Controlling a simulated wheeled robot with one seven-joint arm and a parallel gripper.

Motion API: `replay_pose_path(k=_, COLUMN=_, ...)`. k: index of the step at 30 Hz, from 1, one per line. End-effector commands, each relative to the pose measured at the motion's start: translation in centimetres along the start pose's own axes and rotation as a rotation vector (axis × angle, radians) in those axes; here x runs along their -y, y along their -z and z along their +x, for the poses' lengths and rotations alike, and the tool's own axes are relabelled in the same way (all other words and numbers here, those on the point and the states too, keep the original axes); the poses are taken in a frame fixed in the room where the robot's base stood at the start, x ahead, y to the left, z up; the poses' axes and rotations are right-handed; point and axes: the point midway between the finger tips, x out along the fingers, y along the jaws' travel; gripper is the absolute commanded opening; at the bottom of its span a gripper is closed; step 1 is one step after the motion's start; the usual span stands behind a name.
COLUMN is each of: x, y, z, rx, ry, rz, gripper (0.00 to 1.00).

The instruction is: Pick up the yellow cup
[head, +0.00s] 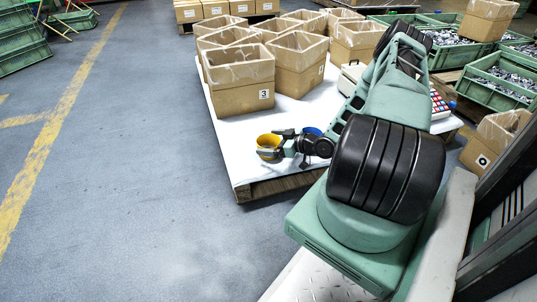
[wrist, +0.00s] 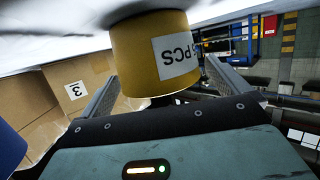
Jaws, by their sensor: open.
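The yellow cup (head: 267,152) stands on the white-covered pallet near its front edge, in the head view. In the wrist view the yellow cup (wrist: 135,60) appears upside down, with a white label reading "PCS". My gripper (head: 281,140) is low beside the cup, at its right in the head view. In the wrist view my gripper (wrist: 162,73) is open, with one finger on each side of the cup. Whether either finger touches the cup I cannot tell.
A blue cup (head: 312,131) stands just behind my gripper; it also shows at the left edge of the wrist view (wrist: 10,148). Several cardboard boxes (head: 240,97) fill the back of the pallet (head: 226,130). Green crates (head: 500,85) with metal parts stand right.

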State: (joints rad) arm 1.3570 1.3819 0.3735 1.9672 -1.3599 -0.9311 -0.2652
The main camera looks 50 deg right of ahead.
Motion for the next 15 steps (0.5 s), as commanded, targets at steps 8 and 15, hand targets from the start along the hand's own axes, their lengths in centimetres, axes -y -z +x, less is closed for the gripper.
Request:
replay_pose_path(k=8, x=-0.02, y=0.09, z=1.29, rx=0.0, ry=0.0, rz=-0.001, gripper=1.0)
replay_pose_path(k=15, x=-0.03, y=0.09, z=1.26, rx=0.0, ry=0.0, rz=-0.001, gripper=0.64)
